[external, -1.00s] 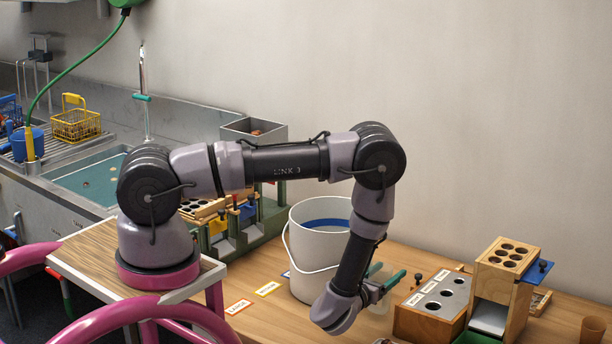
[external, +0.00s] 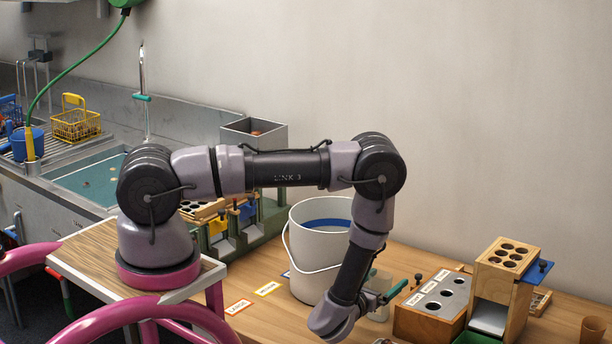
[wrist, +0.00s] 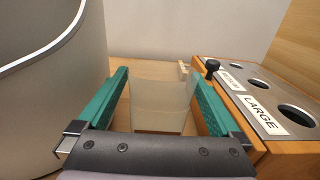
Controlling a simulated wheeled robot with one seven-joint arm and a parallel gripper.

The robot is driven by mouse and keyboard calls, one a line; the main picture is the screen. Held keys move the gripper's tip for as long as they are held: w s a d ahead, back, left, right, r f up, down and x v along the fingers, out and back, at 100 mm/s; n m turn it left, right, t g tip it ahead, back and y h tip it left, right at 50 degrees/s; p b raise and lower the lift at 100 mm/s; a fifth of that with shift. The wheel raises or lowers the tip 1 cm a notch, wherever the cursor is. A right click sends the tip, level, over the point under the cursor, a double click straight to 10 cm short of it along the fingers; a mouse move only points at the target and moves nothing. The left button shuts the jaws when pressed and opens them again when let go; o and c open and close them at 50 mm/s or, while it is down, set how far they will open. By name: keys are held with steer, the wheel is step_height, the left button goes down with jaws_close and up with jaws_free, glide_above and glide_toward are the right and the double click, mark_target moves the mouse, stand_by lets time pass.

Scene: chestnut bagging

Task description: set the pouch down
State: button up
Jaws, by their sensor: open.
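The pouch (wrist: 160,104) is a pale, see-through bag. In the wrist view it stands upright between the teal fingers of my gripper (wrist: 157,95), over the wooden table. My gripper is open, with one finger close to each side of the pouch; whether either finger touches it is unclear. In the external view the pouch (external: 380,308) shows as a pale shape beside and below my gripper (external: 386,287). Its base seems to be at the table top, but my wrist and fingers partly hide it.
A white bucket (external: 312,262) stands close on the left and fills the left of the wrist view. On the right is a wooden sizing box (external: 418,325) with labelled holes, one marked LARGE. A wooden stand (external: 500,260) is farther right. Label cards (external: 267,289) lie at the front left.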

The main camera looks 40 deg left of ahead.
steer(key=s, duration=1.1)
steer(key=shift+s, duration=0.15)
steer(key=f, duration=0.1)
steer(key=w+f, duration=0.1)
steer(key=f, duration=0.1)
steer(key=shift+w+a, duration=0.1)
steer(key=shift+w, duration=0.2)
steer(key=w, duration=0.4)
steer(key=shift+w+r, duration=0.15)
steer(key=shift+w, duration=0.2)
steer(key=shift+w+r, duration=0.15)
steer(key=shift+w, duration=1.35)
steer(key=shift+w+r, duration=0.1)
steer(key=shift+w, duration=1.35)
steer(key=c, duration=1.5)
